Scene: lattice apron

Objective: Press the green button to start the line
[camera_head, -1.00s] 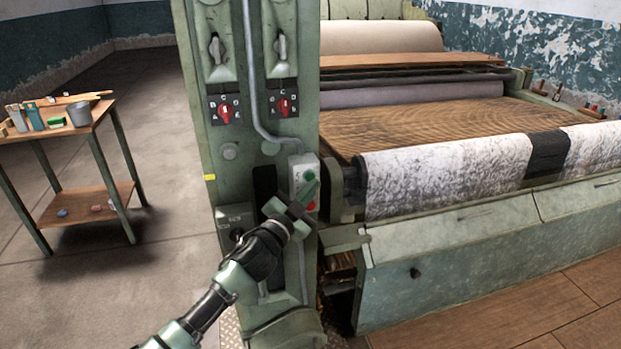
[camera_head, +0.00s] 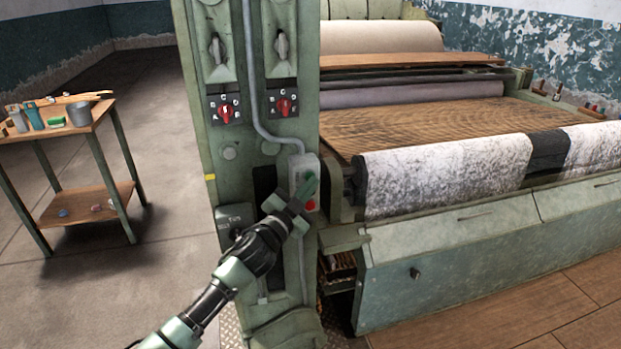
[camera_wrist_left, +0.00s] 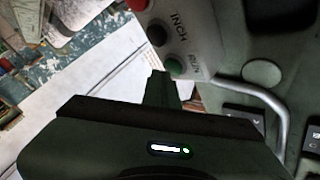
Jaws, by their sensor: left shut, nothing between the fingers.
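The green button (camera_head: 310,174) is on a pale control box (camera_head: 296,168) on the machine's green column. In the left wrist view the green button (camera_wrist_left: 175,65) is beside the word RUN, below a black button (camera_wrist_left: 157,34) marked INCH. A red button (camera_head: 310,205) is at the box's lower end. My left gripper (camera_head: 299,194) is shut and empty, in front of the box with its fingertips angled up toward the green button. In the wrist view the tips (camera_wrist_left: 157,76) are just beside that button; I cannot tell if they touch. My right gripper is not in view.
Two red rotary switches (camera_head: 225,112) are higher on the column, and a grey conduit (camera_head: 252,85) runs down to the box. The machine's fabric roll (camera_head: 445,177) is to the right. A side table (camera_head: 52,133) with tools stands left, with open floor between.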

